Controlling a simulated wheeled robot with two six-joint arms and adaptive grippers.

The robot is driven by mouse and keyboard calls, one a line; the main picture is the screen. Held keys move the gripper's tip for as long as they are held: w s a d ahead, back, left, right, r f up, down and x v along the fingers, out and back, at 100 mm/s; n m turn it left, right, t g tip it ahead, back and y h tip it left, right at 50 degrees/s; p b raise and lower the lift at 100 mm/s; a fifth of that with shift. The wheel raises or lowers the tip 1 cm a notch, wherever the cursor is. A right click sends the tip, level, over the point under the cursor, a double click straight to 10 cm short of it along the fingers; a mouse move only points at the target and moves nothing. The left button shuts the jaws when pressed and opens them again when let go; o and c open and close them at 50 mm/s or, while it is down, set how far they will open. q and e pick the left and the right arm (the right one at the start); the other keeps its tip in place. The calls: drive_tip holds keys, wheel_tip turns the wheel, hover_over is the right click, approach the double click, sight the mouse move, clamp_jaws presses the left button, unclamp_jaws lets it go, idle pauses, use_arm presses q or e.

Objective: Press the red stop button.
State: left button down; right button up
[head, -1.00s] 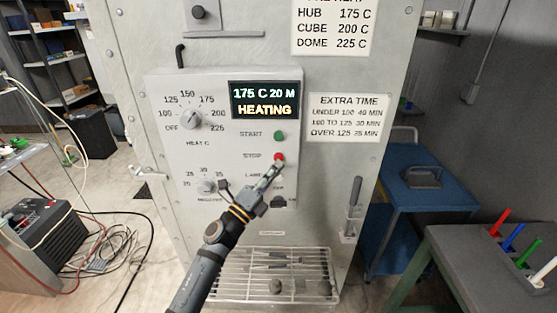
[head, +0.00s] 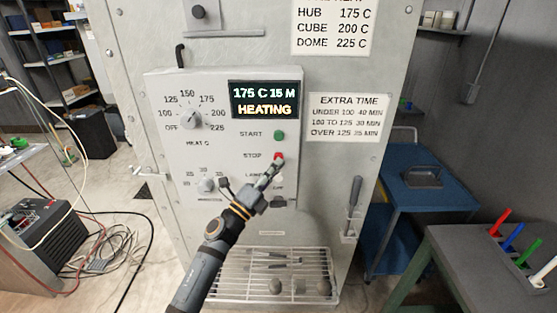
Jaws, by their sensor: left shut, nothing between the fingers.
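The red stop button (head: 278,156) is on the grey control panel (head: 170,140) of the oven, right of the word STOP. My left gripper (head: 274,165) is shut and empty, its fingertips at the lower edge of the red button and partly covering it. I cannot tell whether the tips touch it. The green start button (head: 279,135) is just above. The display (head: 265,99) reads 175 C 15 M HEATING. My right gripper is not in view.
A heat dial (head: 191,119) and a smaller dial (head: 207,184) are on the panel's left. A wire rack (head: 240,285) with several items is below. A blue cart (head: 400,205) and a table with coloured sticks (head: 470,260) stand right.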

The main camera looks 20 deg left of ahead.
use_arm(q)
drive_tip(key=shift+w+a, duration=0.15)
drive_tip(key=shift+w, duration=0.3)
idle(0.7)
drive_tip(key=shift+s, duration=0.1)
drive_tip(key=shift+s+d, duration=0.25)
drive_tip(key=shift+s, duration=0.55)
drive_tip(key=s, duration=0.2)
drive_tip(key=s+d, duration=0.1)
drive_tip(key=s, duration=0.1)
drive_tip(key=shift+s+d+p, duration=0.2)
drive_tip(key=shift+s+p, duration=0.15)
drive_tip(key=shift+p, duration=0.05)
idle(0.4)
